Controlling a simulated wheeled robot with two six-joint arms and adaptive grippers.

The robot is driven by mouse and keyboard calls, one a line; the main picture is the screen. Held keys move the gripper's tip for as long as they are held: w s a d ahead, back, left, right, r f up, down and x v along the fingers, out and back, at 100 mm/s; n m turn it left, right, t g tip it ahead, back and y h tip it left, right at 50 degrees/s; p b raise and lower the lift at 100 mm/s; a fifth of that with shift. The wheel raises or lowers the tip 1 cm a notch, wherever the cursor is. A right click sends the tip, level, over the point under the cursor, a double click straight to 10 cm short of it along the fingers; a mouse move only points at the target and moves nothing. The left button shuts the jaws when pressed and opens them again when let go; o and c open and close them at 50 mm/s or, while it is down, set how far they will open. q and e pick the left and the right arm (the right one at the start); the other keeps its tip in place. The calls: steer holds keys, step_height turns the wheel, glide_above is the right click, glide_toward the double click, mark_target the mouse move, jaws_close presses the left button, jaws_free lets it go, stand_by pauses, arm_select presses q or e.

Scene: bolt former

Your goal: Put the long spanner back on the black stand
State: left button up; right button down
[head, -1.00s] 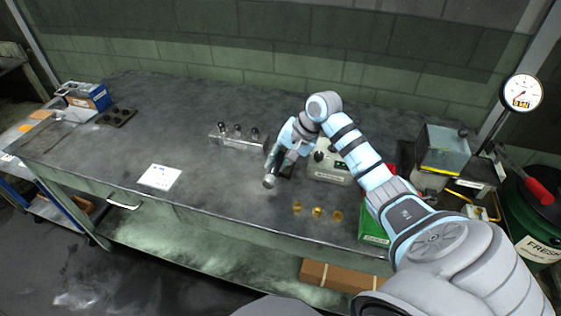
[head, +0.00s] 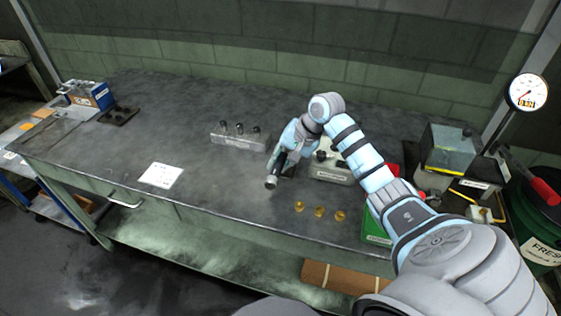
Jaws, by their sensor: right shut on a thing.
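My right gripper (head: 279,164) is low over the middle of the bench, pointing down toward the front. It is shut on a dark, rod-like thing with a pale round end (head: 271,182). It is too small and too covered to tell for sure that this is the long spanner. A dark patch (head: 289,169) shows just right of the gripper, partly hidden by it; I cannot tell whether it is the black stand. A flat black block (head: 118,116) with several round marks lies at the far left of the bench. My left gripper is not in view.
Several brass pieces (head: 319,212) lie in front. A white sheet (head: 160,175) lies left. The bench (head: 215,180) between is clear.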

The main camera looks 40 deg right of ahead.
steer(key=shift+f+b, duration=0.6)
steer(key=shift+b, duration=0.1)
steer(key=shift+r, duration=0.2)
steer(key=shift+r+p, duration=1.3)
steer(key=shift+r, duration=1)
step_height(320, 180, up, 6)
steer(key=p, duration=0.3)
steer(key=shift+r, duration=0.25)
step_height(320, 180, down, 8)
steer(key=b, duration=0.4)
steer(key=shift+f, duration=0.2)
steer(key=shift+f+b, duration=0.55)
steer(key=shift+b, duration=0.1)
steer(key=shift+r, duration=0.1)
steer(key=shift+b, duration=0.4)
